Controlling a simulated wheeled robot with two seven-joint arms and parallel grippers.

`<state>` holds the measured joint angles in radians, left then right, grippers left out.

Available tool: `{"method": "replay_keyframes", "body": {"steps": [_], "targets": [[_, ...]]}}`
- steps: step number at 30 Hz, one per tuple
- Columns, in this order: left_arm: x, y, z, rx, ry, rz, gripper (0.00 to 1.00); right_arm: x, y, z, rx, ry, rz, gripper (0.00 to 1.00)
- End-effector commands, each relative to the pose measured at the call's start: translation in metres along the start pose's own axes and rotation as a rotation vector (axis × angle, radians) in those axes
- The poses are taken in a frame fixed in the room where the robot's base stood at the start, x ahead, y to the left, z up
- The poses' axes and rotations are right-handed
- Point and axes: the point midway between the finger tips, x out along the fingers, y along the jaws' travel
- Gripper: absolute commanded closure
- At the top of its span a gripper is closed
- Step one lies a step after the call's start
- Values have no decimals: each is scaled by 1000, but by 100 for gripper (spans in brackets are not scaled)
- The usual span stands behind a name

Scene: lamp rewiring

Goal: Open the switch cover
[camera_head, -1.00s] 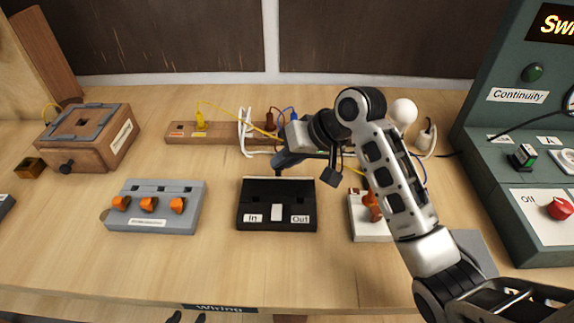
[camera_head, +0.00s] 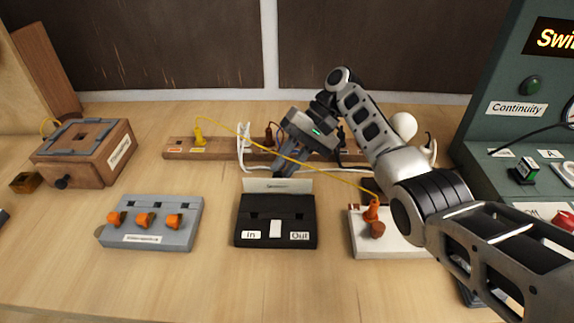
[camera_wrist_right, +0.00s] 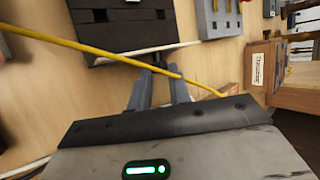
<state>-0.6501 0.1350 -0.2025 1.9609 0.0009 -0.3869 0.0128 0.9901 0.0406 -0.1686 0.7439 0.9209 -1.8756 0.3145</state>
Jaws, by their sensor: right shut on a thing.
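The black switch box (camera_head: 275,222) sits mid-table, with "In" and "Out" labels and a white rocker between them. Its cover (camera_head: 268,185) stands raised along the back edge, a pale strip with small lettering facing me. In the right wrist view the cover (camera_wrist_right: 150,50) shows as a thin pale edge beside the black box (camera_wrist_right: 118,22). My right gripper (camera_head: 278,173) reaches in from behind the box and is shut on the cover; its fingertips (camera_wrist_right: 160,72) meet the cover's edge. The exact contact is small and partly hidden. My left gripper is out of view.
A yellow cable (camera_head: 250,143) runs from the wooden strip (camera_head: 180,148) across my right gripper to the white block (camera_head: 390,242). A grey block (camera_head: 150,222) with orange knobs is left of the box. Table in front is clear.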

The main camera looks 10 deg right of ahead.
Motion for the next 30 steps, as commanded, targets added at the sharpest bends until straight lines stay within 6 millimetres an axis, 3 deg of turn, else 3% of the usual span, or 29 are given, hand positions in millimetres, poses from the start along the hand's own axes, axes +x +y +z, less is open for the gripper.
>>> {"method": "replay_keyframes", "body": {"steps": [21, 22, 24, 30], "targets": [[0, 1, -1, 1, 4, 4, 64, 2, 1, -3, 28, -41, -13, 100], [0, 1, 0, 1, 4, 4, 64, 2, 1, -3, 28, -41, -13, 72], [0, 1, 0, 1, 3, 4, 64, 2, 1, -3, 28, -41, -12, 59], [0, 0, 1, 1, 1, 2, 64, 2, 1, -3, 28, -40, -12, 59]]}}
